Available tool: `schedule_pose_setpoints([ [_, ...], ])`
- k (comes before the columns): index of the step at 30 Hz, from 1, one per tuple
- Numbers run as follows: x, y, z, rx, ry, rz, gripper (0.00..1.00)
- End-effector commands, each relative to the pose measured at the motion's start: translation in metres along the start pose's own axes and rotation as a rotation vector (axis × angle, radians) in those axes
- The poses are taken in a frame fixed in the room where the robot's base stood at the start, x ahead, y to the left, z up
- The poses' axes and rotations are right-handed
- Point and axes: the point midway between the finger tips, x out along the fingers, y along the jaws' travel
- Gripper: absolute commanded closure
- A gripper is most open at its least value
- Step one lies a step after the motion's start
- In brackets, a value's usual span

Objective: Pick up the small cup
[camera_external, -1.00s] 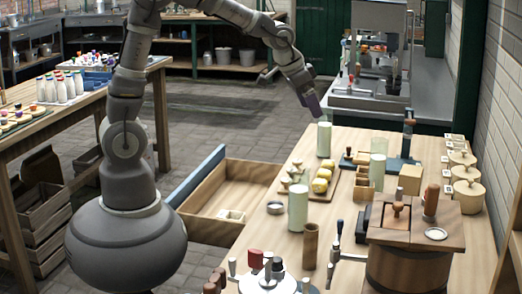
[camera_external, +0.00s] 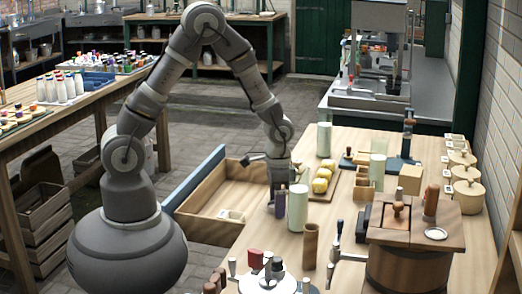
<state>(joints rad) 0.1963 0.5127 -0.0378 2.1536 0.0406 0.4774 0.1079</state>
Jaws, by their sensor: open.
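My gripper (camera_external: 278,205) points straight down at the left edge of the wooden table (camera_external: 268,262), just left of a tall pale green cylinder (camera_external: 297,208). Its jaws are open and are low, close to the tabletop. The small round grey metal dish, the likeliest small cup, stood at this spot a second ago. It is now hidden by the gripper, or nearly so. I cannot tell whether the fingers are around it or just above it.
A board with yellow rounds (camera_external: 322,179) lies behind the cylinder. A brown wooden tube (camera_external: 310,245) stands in front of it. An open wooden drawer (camera_external: 208,190) with a blue edge is to the left. A wooden tub (camera_external: 405,265) stands at the right.

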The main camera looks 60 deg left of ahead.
Motion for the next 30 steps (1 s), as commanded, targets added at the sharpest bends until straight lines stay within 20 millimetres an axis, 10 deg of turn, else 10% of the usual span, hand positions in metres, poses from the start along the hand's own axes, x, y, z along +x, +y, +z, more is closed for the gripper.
schedule_pose_setpoints([
  [3, -0.002, 0.0, 0.0, 0.0, 0.001, 0.0, 0.21],
  [11, -0.002, 0.0, -0.001, 0.0, 0.001, 0.0, 0.8],
  [30, -0.029, 0.0, -0.001, 0.0, 0.004, 0.0, 0.8],
])
